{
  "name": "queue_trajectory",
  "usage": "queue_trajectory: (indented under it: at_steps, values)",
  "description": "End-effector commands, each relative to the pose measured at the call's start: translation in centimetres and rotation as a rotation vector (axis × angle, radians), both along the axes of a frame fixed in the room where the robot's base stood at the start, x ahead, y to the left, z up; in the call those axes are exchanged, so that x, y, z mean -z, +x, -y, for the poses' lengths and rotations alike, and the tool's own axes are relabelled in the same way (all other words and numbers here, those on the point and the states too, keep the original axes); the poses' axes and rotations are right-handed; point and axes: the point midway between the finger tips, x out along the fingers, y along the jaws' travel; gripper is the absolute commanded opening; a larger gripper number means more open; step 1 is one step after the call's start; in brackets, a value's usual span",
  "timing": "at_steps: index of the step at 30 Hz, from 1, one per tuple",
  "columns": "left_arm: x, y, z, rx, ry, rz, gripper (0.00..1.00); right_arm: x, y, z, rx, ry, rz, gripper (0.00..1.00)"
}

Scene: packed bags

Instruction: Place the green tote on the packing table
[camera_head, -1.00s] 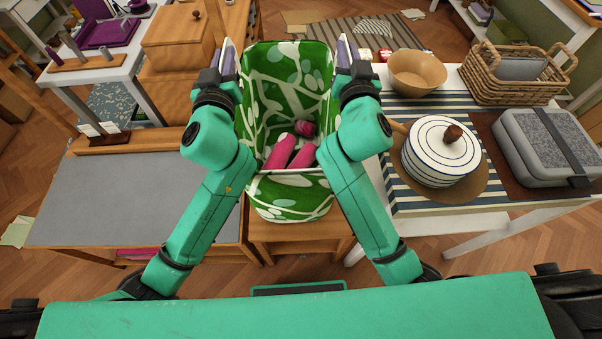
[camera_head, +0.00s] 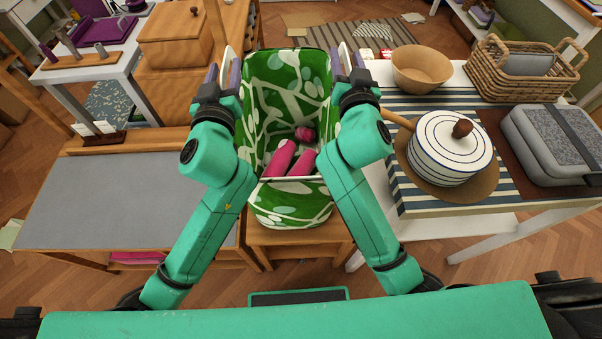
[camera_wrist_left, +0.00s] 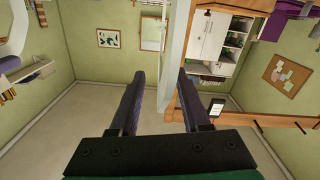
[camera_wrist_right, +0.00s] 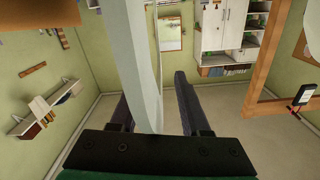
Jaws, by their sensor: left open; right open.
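The green tote (camera_head: 287,205), with a white leaf pattern, stands upright and open on a small wooden stand (camera_head: 300,235) in front of me. It holds pink items. My left gripper (camera_head: 222,72) is at its left side and my right gripper (camera_head: 348,68) at its right side. Both are open. A pale strap stands between the left fingers (camera_wrist_left: 160,90) in the left wrist view, and another between the right fingers (camera_wrist_right: 150,90) in the right wrist view. Tables stand on both sides; I cannot tell which is the packing table.
The left table has a bare grey top (camera_head: 120,205). The right table, with a striped cloth (camera_head: 400,105), carries a lidded pot (camera_head: 437,160), a wooden bowl (camera_head: 420,72), a wicker basket (camera_head: 490,80) and a grey case (camera_head: 550,150). A wooden box (camera_head: 170,40) stands behind left.

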Motion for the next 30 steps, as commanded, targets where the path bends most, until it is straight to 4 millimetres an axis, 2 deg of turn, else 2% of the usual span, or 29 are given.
queue_trajectory:
  at_steps: [6,9,13,17,20,27,30]
  values:
    - [0.1,-5.9,-0.2,-0.001,-0.006,-0.006,0.47,0.0,0.0,0.0,0.001,-0.001,0.0,0.47]
    - [0.1,-8.1,-0.2,0.0,-0.004,-0.005,0.47,0.0,0.0,0.0,0.001,-0.001,0.0,0.47]
    - [0.0,-9.8,-0.2,0.001,-0.003,-0.002,0.47,0.0,0.0,0.0,0.001,-0.001,0.0,0.47]
    - [-0.1,-10.4,-0.2,0.001,-0.002,0.001,0.47,0.1,-0.4,0.0,0.001,0.0,-0.001,0.47]
    - [-0.1,-10.3,-0.2,0.001,-0.001,0.001,0.47,0.1,-2.0,0.0,0.001,0.003,-0.002,0.47]
    - [-0.1,-10.3,-0.2,0.001,-0.002,0.001,0.47,0.2,-8.4,-0.1,0.001,0.003,-0.006,0.47]
    - [-0.1,-10.3,-0.2,0.001,-0.002,0.001,0.47,0.1,-10.4,-0.1,0.002,0.002,-0.004,0.47]
